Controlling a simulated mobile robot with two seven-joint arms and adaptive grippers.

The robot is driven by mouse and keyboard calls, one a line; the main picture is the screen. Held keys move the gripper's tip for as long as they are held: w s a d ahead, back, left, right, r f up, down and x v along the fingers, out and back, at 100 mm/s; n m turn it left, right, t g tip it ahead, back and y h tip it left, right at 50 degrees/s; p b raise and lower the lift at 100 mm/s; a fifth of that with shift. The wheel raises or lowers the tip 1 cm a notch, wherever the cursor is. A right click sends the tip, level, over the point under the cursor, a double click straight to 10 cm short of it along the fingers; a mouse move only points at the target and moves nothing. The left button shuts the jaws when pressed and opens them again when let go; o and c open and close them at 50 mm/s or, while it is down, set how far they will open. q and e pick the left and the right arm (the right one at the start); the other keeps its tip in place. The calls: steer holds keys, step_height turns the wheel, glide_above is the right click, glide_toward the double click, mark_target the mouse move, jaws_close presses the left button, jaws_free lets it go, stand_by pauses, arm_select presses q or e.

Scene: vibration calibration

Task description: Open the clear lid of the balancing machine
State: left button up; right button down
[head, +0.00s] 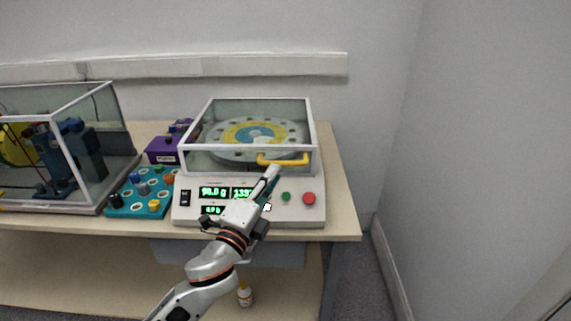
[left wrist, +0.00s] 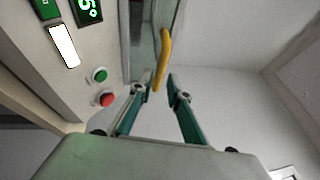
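The balancing machine (head: 250,215) stands on the bench with its clear lid (head: 300,120) down over a round disc (head: 235,152). A yellow handle (head: 283,161) is on the lid's front edge. My left gripper (head: 274,172) is in front of the machine, its fingertips just below the handle. In the left wrist view my left gripper (left wrist: 158,80) is open, and the near end of the yellow handle (left wrist: 163,55) shows between its fingertips. Whether a finger touches the handle cannot be told. My right gripper is not in view.
The front panel has a green button (head: 286,196) and a red button (head: 309,198). A blue tray of knobs (head: 125,208) and a purple box (head: 160,151) stand left of the machine. A clear-sided enclosure (head: 122,150) is further left. Open floor lies right of the bench.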

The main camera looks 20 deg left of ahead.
mark_target(282, 163)
arm_select(q)
steer(key=x, duration=0.5)
steer(key=shift+w+d+r, duration=0.1)
steer(key=shift+w, duration=0.3)
steer(key=shift+c, duration=0.2)
jaws_close()
